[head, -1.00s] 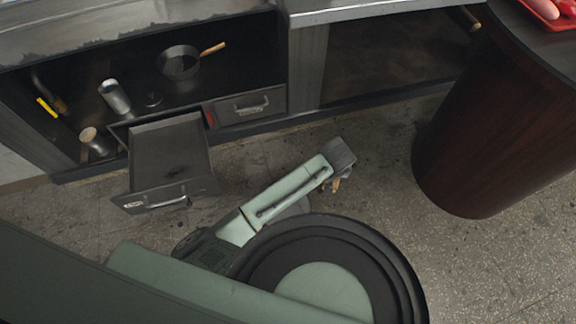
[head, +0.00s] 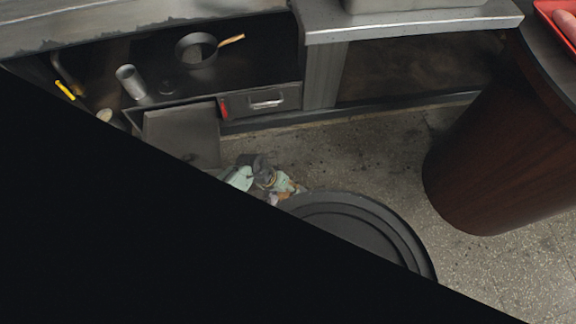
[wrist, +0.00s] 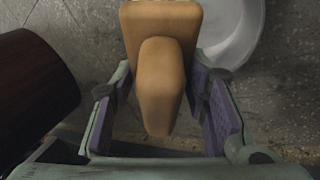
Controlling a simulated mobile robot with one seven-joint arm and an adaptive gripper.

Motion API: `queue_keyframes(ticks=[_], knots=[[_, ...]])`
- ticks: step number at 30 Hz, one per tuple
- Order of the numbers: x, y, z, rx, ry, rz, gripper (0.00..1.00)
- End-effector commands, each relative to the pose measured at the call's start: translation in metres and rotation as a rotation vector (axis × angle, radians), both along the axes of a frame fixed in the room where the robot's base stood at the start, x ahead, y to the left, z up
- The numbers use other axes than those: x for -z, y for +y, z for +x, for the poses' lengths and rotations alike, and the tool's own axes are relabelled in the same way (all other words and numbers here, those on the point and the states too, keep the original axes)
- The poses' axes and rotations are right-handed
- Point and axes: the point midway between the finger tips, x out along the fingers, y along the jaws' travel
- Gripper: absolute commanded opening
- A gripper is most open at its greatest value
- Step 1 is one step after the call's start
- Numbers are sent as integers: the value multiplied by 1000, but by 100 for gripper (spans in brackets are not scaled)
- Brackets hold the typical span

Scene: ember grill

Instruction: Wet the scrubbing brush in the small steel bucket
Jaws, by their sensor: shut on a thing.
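The tan wooden scrubbing brush (wrist: 161,75) is between the purple-padded fingers of my gripper (wrist: 160,108) in the wrist view. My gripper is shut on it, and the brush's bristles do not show. In the head view my gripper (head: 287,187) is small and partly hidden, low over the floor in front of the drawers. A pale grey round thing (wrist: 243,48) shows behind the brush at the upper right of the wrist view. It may be the small steel bucket, but I cannot tell. No bucket is clear in the head view.
An opened drawer (head: 185,135) juts from the counter, beside a shut drawer (head: 267,99). A pan (head: 196,50) and a metal cup (head: 131,82) stand in the recess above. A dark red-brown rounded counter base (head: 480,175) stands at right.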

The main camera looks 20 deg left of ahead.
Motion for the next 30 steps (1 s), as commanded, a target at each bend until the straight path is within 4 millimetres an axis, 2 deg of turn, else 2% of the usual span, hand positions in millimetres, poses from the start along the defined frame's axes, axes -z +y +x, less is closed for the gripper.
queue_keyframes(ticks=[1, 6, 30], knots=[[9, 0, 0, 1, 0, 0, 19], [26, 0, 0, 1, 0, 0, 19], [101, -1, 1, 0, 0, 0, 19]])
